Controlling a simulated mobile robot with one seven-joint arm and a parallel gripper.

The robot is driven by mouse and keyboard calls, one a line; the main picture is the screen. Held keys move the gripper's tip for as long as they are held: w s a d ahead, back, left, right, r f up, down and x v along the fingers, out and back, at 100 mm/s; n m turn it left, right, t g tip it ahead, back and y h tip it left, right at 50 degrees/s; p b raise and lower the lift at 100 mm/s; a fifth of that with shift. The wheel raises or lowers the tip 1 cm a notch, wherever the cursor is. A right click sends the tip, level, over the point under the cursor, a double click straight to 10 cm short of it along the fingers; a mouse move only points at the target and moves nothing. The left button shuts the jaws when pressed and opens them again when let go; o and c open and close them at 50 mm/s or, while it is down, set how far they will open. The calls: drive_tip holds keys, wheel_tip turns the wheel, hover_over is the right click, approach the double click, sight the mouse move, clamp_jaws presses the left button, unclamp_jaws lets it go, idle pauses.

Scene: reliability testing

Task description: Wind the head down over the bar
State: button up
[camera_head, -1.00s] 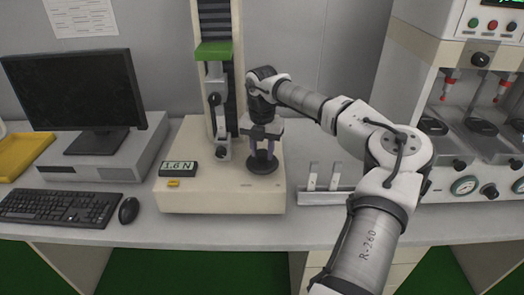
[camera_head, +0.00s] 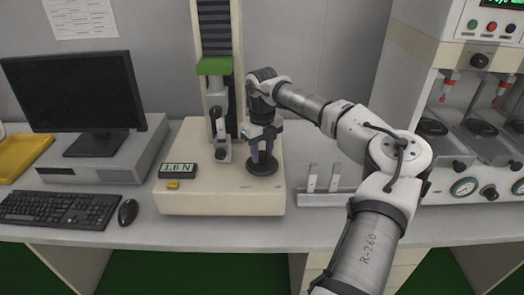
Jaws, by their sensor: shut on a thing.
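The green head (camera_head: 214,66) sits on the tall dark column of the cream test stand (camera_head: 222,203). A silver part hangs below it, close above a small fixture (camera_head: 222,150) with a black piece. I cannot clearly make out the bar there. A round black handwheel (camera_head: 262,168) lies on the stand's base, right of the column. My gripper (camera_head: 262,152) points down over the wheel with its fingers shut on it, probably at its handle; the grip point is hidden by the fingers.
A small display (camera_head: 178,171) on the stand seems to read 3.6 N, with a yellow button (camera_head: 173,184) below. Left are a monitor (camera_head: 75,90), keyboard (camera_head: 58,208) and mouse (camera_head: 128,212). A metal rack (camera_head: 325,197) and a machine with gauges (camera_head: 464,188) stand right.

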drive_tip(key=n, duration=0.4)
drive_tip(key=shift+r+n, duration=0.1)
drive_tip(key=shift+n, duration=0.2)
drive_tip(key=shift+w+n, duration=0.1)
drive_tip(key=shift+n, duration=1.8)
drive_tip(key=shift+p, duration=0.3)
drive_tip(key=o, duration=1)
